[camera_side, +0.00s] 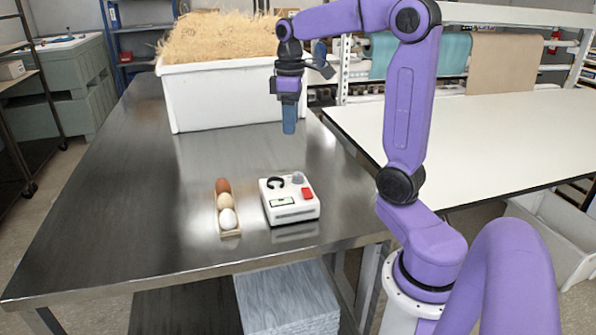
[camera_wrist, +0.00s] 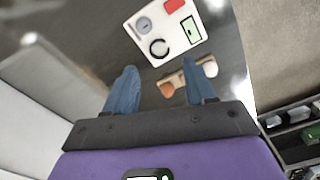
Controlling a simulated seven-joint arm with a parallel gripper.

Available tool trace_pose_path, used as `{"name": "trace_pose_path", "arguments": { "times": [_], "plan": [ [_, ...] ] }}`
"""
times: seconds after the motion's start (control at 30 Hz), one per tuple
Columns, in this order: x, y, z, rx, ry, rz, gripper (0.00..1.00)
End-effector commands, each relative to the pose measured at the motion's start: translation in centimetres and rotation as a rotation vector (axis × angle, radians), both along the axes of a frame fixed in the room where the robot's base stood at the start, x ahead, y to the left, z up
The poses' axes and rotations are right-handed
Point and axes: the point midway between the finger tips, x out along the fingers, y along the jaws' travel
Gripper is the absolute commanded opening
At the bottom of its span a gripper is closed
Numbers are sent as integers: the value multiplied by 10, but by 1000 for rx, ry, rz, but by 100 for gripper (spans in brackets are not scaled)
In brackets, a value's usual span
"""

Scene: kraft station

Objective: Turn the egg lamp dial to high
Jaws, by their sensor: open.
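The egg lamp (camera_side: 291,208) is a white box on the metal table. Its top carries a black ring (camera_side: 275,183), a grey round knob (camera_side: 298,178), a red button (camera_side: 307,193) and a green panel (camera_side: 283,201). In the wrist view the lamp (camera_wrist: 152,32) is at top centre, with the black ring (camera_wrist: 160,48) and grey knob (camera_wrist: 143,24) visible. I cannot tell which is the dial, or its setting. My gripper (camera_side: 289,128) points down in the air above the table, behind the lamp. In the wrist view my gripper (camera_wrist: 159,70) is open and empty.
A wooden holder (camera_side: 229,235) with a brown, a tan and a white egg (camera_side: 228,219) stands left of the lamp. A large white bin (camera_side: 225,105) of straw (camera_side: 218,38) stands at the back. The steel table (camera_side: 135,185) is clear on the left.

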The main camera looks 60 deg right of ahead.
Motion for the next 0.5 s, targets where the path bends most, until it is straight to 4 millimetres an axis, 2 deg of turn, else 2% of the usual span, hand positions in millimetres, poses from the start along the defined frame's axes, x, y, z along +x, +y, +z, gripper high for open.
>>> {"name": "trace_pose_path", "arguments": {
  "times": [0.03, 0.1, 0.2, 0.37, 0.5],
  "plan": [
    [1, -12, 3, 0, 1, -26, 55],
    [1, -24, 6, 1, 1, -46, 55],
    [0, -33, 8, 1, 4, -63, 55],
    [0, -37, 2, 1, 5, -68, 55],
    [-1, -36, -17, 2, 8, -67, 55]
  ]
}}
